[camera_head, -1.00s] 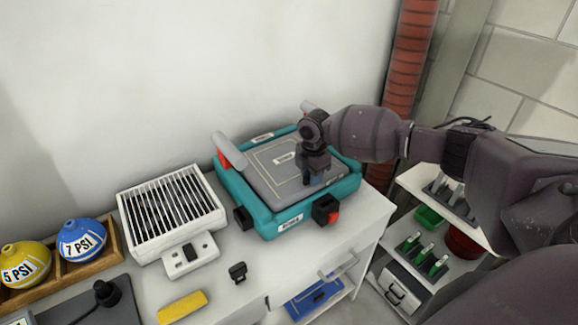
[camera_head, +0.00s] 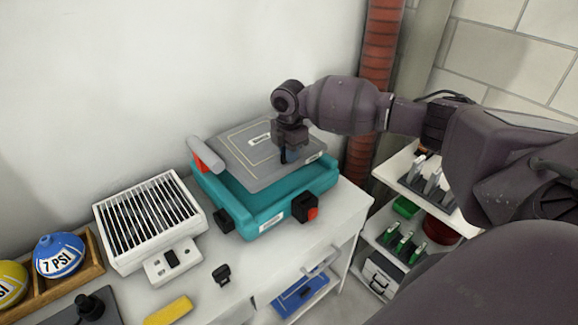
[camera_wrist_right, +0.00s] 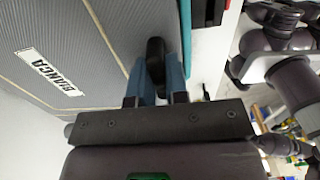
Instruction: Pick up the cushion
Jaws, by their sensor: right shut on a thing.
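The cushion is a flat grey pad (camera_head: 246,154) with a pale outline and a small label. In the head view it is lifted and tilted above the teal case (camera_head: 262,205), partly over its edge. My right gripper (camera_head: 288,158) is shut on the pad's near right side. In the right wrist view the grey pad (camera_wrist_right: 75,50) with its "BIANCA" label fills the left, and the fingers (camera_wrist_right: 156,80) close around a dark part at its edge. My left gripper is not in view.
A white slatted unit (camera_head: 150,220) stands left of the case. Blue and yellow balls (camera_head: 58,254) sit in a wooden tray at the far left. A yellow block (camera_head: 168,310) and a small black clip (camera_head: 221,274) lie in front. A shelf (camera_head: 405,220) stands at right, by a red pipe.

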